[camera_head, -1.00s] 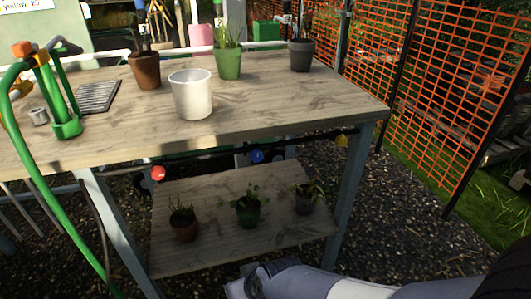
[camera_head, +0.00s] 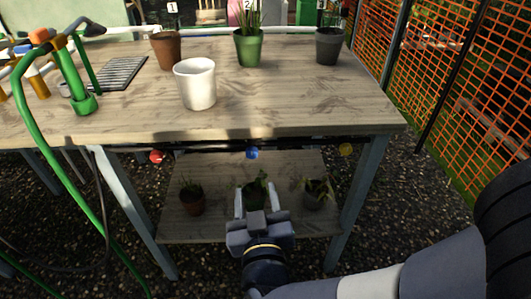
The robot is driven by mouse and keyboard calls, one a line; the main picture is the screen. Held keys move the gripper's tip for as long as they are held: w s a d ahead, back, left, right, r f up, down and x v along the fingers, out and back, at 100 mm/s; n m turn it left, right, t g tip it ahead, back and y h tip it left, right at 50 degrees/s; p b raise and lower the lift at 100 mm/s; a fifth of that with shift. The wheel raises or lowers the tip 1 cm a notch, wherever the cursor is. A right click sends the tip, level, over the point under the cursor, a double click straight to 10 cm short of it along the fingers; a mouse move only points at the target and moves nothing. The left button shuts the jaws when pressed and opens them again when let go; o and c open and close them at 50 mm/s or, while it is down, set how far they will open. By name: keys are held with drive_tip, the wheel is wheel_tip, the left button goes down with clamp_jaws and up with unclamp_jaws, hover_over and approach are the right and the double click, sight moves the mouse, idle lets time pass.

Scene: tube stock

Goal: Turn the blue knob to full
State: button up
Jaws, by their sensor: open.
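The blue knob (camera_head: 252,153) sits on a dark pipe under the front edge of the bench, between a red knob (camera_head: 156,157) at left and a yellow knob (camera_head: 346,149) at right. Its marking is too small to read. My gripper (camera_head: 258,192) is in the lower middle of the view, pointing away from me toward the bench. Its two fingers are apart and nothing is between them. In the picture it is just below the blue knob, and it does not appear to touch it. It partly hides the middle plant on the lower shelf.
The bench top (camera_head: 290,100) holds a white pot (camera_head: 196,84), a brown pot (camera_head: 166,50), a green pot (camera_head: 248,47) and a grey pot (camera_head: 328,46). The lower shelf (camera_head: 225,228) bears small plants. A green hose (camera_head: 55,180) hangs at left. Orange mesh fencing (camera_head: 490,90) stands at right.

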sight(252, 155)
drive_tip(key=shift+w+b, duration=1.4)
drive_tip(key=shift+w, duration=4)
drive_tip(key=shift+c, duration=0.4)
drive_tip(key=c, duration=0.9)
